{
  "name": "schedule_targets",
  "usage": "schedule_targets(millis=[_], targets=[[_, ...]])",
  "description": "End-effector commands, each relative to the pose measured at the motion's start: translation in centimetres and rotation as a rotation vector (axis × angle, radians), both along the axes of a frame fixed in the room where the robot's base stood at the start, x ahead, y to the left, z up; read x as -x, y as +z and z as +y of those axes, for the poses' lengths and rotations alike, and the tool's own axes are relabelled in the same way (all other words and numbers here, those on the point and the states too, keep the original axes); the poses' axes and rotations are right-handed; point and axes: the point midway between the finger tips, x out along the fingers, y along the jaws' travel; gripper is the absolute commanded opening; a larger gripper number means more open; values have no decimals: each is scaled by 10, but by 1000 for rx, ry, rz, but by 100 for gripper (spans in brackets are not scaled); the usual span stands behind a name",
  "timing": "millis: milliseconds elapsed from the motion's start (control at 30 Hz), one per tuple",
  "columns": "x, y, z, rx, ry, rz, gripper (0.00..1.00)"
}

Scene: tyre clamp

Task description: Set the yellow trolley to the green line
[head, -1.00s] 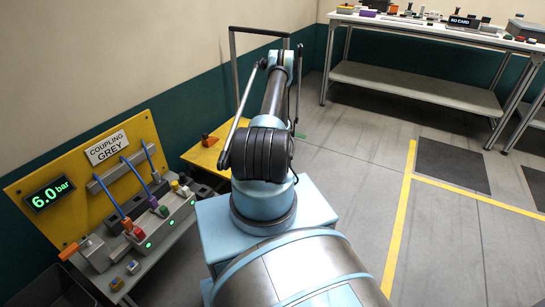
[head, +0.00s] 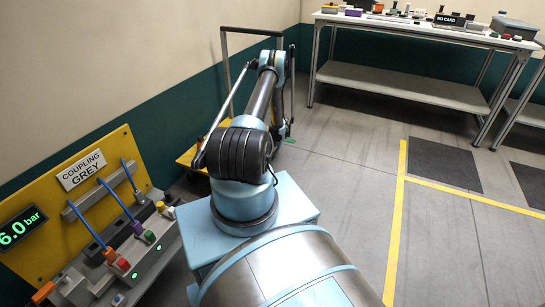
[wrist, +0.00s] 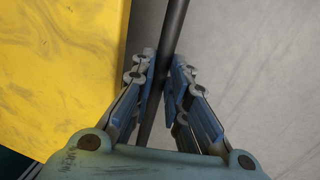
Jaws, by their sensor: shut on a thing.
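The yellow trolley (head: 187,157) stands on the floor beyond my arm, beside the left wall. Its tall grey handle frame (head: 223,65) rises above the deck. In the wrist view the yellow deck (wrist: 60,70) fills the left side. My gripper (wrist: 163,70) is shut on a dark upright bar (wrist: 174,25), which looks like part of the trolley's handle; one jaw lies on each side of it. In the head view my gripper is hidden behind my arm. A small bit of green (head: 290,141) shows on the floor just right of the trolley; most of the line is hidden.
A yellow coupling panel (head: 55,215) with hoses and a gauge stands close on the left. A workbench (head: 400,85) with a lower shelf stands at the back right. Yellow floor lines (head: 398,200) and dark mats (head: 445,165) lie to the right. The floor between is clear.

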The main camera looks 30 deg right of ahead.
Motion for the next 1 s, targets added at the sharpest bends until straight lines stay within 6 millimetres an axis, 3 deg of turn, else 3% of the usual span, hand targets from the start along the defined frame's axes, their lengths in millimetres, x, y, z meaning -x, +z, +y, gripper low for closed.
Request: schedule_targets(millis=[67,100,167,633,1000], targets=[[-3,1,0,-3,1,-5,0],[-3,1,0,-3,0,-7,24],[-2,1,-1,-2,-1,-6,35],[2,8,-5,-2,-5,-4,35],[10,59,-11,-2,-5,-3,35]])
